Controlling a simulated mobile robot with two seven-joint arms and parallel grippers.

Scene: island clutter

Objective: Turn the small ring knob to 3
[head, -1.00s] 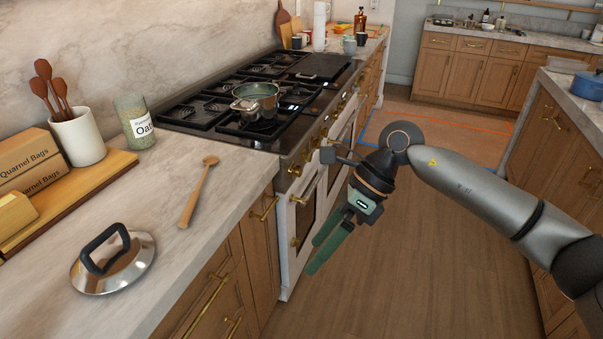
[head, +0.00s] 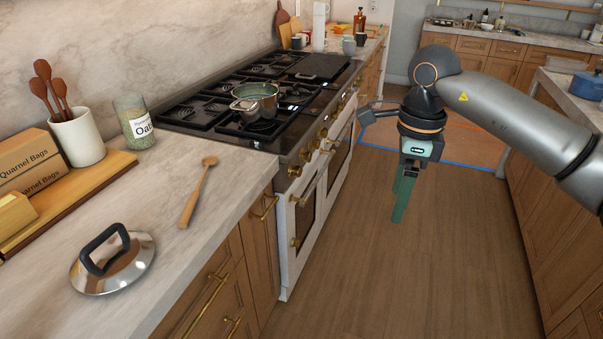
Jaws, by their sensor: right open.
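The stove (head: 283,147) has a row of brass knobs on its front edge. The nearest knob (head: 294,171) is at the left end of the row, and another knob (head: 323,132) is farther along. The numbers on the knobs are too small to read, and I cannot tell which is the small ring knob. My right gripper (head: 398,218) hangs over the floor to the right of the stove, fingers pointing down, apart from the knobs. It is open and empty. My left gripper is not in view.
A steel pot (head: 256,100) stands on a burner. A pot lid (head: 113,264) and a wooden spoon (head: 198,192) lie on the left counter. A utensil crock (head: 78,138) and an oats jar (head: 134,122) stand behind. The floor (head: 400,290) between stove and island is clear.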

